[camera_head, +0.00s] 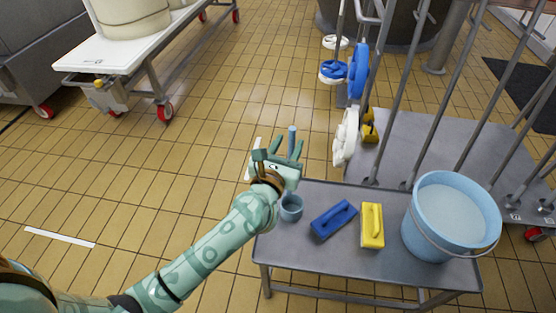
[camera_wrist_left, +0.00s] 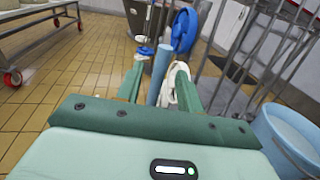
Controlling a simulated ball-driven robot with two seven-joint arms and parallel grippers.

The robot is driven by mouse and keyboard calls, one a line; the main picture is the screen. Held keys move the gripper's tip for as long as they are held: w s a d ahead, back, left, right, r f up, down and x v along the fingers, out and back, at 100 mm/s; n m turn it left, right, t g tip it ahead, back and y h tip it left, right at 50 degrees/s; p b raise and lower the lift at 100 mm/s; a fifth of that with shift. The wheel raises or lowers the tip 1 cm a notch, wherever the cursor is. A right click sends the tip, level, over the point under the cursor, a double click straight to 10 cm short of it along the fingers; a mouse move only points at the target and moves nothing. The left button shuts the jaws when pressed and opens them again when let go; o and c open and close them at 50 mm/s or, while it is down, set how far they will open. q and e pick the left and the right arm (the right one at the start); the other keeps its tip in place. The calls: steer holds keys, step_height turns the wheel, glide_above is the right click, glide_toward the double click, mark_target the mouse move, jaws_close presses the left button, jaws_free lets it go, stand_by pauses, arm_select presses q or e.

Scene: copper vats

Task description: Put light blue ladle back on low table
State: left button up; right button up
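The light blue ladle (camera_head: 291,208) is at the left corner of the grey low table (camera_head: 330,262). Its cup appears to rest on the tabletop, and its handle rises upright. My left gripper (camera_head: 284,150) is above that corner, with the handle beside its fingers. In the left wrist view the handle (camera_wrist_left: 161,72) stands between the two spread fingers (camera_wrist_left: 160,90), with a gap visible on each side. The gripper looks open around the handle, not clamped on it. The gripper hides part of the handle in the head view. My right gripper is not in view.
A blue brush (camera_head: 333,219), a yellow brush (camera_head: 372,226) and a light blue bucket (camera_head: 452,216) stand on the low table, right of the ladle. Behind is a rack (camera_head: 425,150) with upright poles and hanging tools. A white-topped cart (camera_head: 125,52) is at upper left. Floor at left is clear.

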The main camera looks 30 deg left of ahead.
arm_select(q)
steer(key=s, duration=0.8)
steer(key=shift+s+d+p, duration=0.4)
steer(key=shift+p, duration=0.05)
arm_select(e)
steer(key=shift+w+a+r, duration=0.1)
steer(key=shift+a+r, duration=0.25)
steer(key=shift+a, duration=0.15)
arm_select(q)
steer(key=shift+r, duration=0.1)
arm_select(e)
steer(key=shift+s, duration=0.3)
